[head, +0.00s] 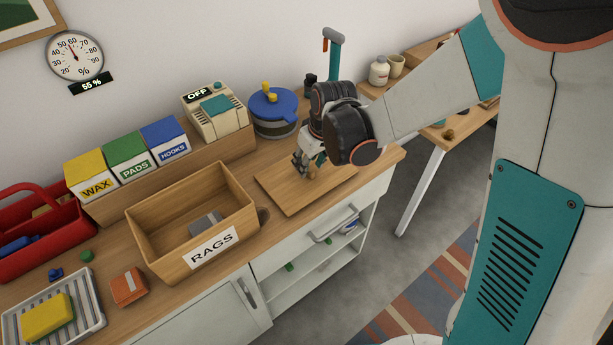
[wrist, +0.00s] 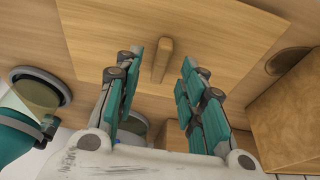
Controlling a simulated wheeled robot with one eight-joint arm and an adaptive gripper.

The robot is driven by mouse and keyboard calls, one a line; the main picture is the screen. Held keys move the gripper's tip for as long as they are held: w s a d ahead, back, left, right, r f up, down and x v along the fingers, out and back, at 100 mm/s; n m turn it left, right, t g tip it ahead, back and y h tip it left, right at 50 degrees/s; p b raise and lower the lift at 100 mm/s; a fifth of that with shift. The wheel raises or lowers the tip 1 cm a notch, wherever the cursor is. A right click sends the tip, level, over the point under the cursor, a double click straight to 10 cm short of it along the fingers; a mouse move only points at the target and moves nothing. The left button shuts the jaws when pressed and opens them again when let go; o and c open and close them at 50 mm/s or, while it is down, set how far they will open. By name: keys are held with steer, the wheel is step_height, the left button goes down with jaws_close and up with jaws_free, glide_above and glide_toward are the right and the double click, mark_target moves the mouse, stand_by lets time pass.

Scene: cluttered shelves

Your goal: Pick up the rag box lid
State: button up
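The rag box lid (head: 285,202) is a flat, light wooden board lying on the wooden counter, right of the open box labelled RAGS (head: 165,232). The lid (wrist: 225,30) fills the upper middle of the wrist view, with a small wooden handle (wrist: 163,58) standing on it. My gripper (head: 305,165) points down over the lid in the head view and partly hides the handle. In the wrist view my gripper (wrist: 163,62) is open, with a teal-padded finger on each side of the handle and visible gaps between. I cannot tell the exact height.
The rag box (wrist: 290,120) stands close to the lid at the right of the wrist view. Behind the lid are a blue-lidded pot (head: 272,108), a cream device reading OFF (head: 215,112) and a teal upright object (head: 335,65). WAX, PADS and HOOKS boxes line the back.

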steer(key=shift+x, duration=1.05)
steer(key=shift+r, duration=0.1)
jaws_close()
